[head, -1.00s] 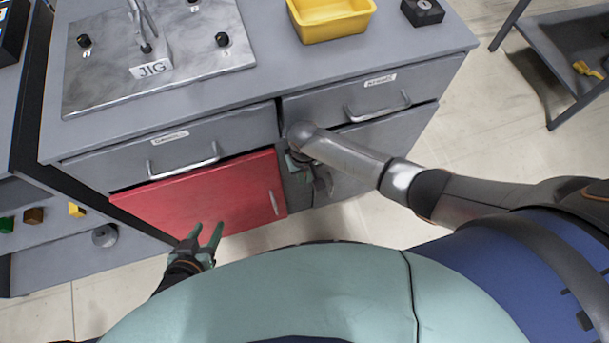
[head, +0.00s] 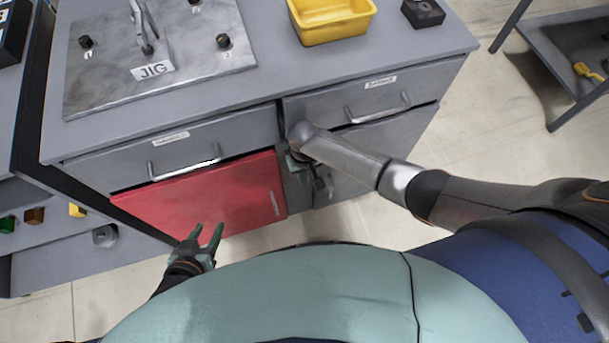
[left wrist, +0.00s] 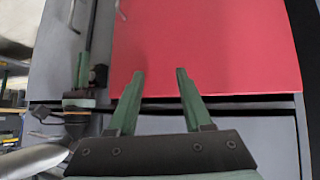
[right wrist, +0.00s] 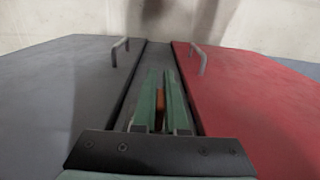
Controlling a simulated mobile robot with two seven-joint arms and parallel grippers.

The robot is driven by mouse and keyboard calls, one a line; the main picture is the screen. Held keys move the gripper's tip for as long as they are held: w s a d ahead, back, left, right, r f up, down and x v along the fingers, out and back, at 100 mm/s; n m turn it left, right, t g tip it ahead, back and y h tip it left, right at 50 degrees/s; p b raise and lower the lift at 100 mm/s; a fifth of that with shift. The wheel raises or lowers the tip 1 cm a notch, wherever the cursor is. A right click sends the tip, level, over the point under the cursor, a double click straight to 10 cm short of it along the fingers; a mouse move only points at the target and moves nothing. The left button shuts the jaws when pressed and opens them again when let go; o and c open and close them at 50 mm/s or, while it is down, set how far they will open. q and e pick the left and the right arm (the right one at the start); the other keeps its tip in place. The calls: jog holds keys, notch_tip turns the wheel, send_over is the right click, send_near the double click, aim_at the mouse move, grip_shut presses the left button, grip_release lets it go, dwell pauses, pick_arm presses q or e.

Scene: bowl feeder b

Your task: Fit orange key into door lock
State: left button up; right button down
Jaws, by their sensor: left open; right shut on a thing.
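My right gripper (right wrist: 160,88) is shut on the orange key (right wrist: 160,103), a small patch of which shows between the green fingers in the right wrist view. The fingers point along the grey strip between the red door (right wrist: 245,95) and a grey door (right wrist: 60,90). In the head view my right gripper (head: 296,162) is mostly hidden by its own arm, beside the right edge of the red door (head: 205,195). I cannot make out the door lock or whether the key touches it. My left gripper (head: 207,232) is open and empty in front of the red door.
The workbench (head: 275,75) carries a metal jig plate (head: 110,80), a yellow bin (head: 335,28) and a black block (head: 423,12). Drawer handles (head: 185,163) stick out above the doors.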

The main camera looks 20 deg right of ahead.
jog(key=shift+w, duration=0.1)
jog(key=c, duration=0.9)
grip_release()
